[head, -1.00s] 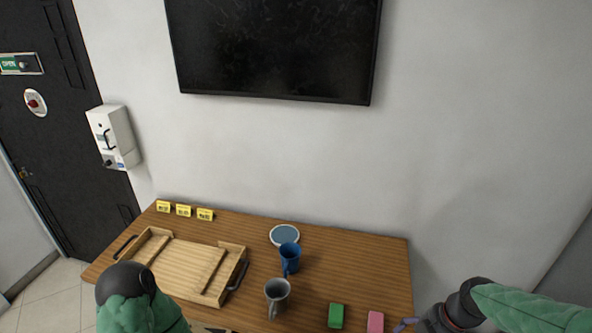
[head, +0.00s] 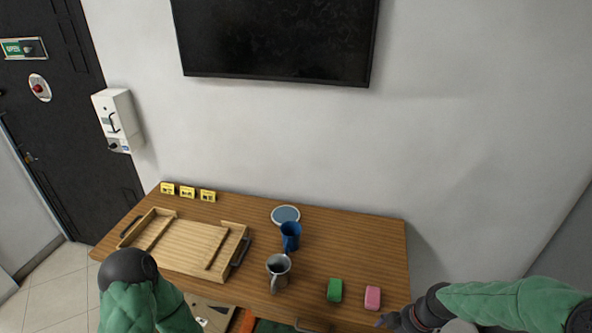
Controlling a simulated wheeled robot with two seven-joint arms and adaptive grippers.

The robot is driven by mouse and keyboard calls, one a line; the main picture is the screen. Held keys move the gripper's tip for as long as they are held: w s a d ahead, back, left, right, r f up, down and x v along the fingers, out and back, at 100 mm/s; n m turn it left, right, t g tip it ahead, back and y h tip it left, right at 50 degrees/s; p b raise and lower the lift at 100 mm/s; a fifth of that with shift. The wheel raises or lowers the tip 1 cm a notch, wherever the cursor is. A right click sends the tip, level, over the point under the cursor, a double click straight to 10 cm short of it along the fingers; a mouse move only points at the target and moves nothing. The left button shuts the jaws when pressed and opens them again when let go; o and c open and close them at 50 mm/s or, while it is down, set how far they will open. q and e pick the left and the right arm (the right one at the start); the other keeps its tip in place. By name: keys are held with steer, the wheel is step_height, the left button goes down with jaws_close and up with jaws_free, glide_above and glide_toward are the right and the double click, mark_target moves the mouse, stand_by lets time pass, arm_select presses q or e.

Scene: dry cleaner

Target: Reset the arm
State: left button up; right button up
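My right arm comes in from the lower right in a green sleeve. Its dark gripper (head: 392,321) is at the bottom edge, just in front of the table's front right part, near the pink block (head: 372,298). Only a little of its fingers shows, so I cannot tell whether it is open or shut. My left arm shows at the lower left as a green sleeve with a dark rounded joint. Its gripper is not in view.
The wooden table (head: 340,243) holds a wooden tray (head: 190,246), a blue cup (head: 291,236), a grey mug (head: 278,270), a round coaster (head: 285,215), a green block (head: 334,290) and several yellow tags (head: 187,193). A wall screen (head: 275,40) hangs above. The table's right rear is clear.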

steer(key=s+a+f+m+b, duration=0.1)
steer(key=s+a+f+m, duration=0.4)
steer(key=f, duration=0.5)
steer(key=s+a+f+m, duration=0.5)
steer(key=a+f+m, duration=0.3)
steer(key=a+f, duration=0.1)
steer(key=shift+b+x, duration=0.35)
steer(key=shift+x, duration=0.6)
steer(key=shift+s, duration=0.1)
